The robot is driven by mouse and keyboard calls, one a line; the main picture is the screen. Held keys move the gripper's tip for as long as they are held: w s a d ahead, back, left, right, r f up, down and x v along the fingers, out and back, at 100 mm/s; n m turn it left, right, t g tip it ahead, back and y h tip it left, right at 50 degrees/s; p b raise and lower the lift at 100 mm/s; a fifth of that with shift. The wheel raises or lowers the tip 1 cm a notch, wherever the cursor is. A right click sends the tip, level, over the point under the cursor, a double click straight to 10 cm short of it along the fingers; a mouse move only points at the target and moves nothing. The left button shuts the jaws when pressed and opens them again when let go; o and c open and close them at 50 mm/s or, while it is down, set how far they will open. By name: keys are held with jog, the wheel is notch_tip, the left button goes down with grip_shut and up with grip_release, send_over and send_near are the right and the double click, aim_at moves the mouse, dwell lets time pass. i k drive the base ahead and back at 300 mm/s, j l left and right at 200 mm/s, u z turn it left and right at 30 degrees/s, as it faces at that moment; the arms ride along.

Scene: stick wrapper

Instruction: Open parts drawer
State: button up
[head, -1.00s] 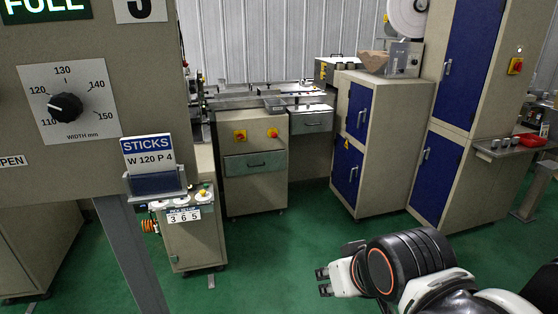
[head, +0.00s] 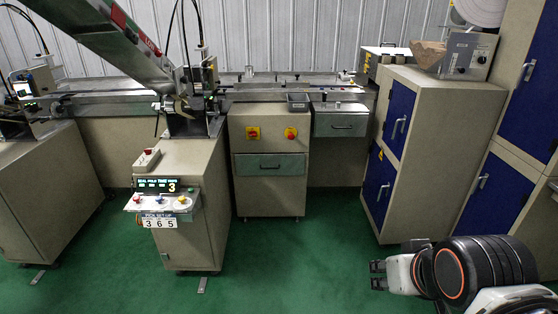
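Two green-grey drawer fronts with dark handles show in the head view, both shut. The other drawer (head: 341,125) is higher and to the right, just under the worktop. No label shows which is the parts drawer. My gripper (head: 377,275) is at the lower right, pointing left, its two dark fingers apart with nothing between them. It is well in front of both drawers and touches neither.
A control cabinet (head: 182,209) with knobs stands left of the middle cabinet. A tall cabinet (head: 418,153) with blue doors stands right of the drawers. A small grey tray (head: 298,101) sits on the worktop. The green floor (head: 300,260) in front is clear.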

aim_at(246, 164)
jog(key=i, duration=1.45)
jog(key=i+j, duration=0.25)
jog(key=j, duration=0.15)
jog(key=i+j, duration=0.25)
jog(key=j, duration=0.2)
jog(key=i+j, duration=0.25)
jog(key=j, duration=0.15)
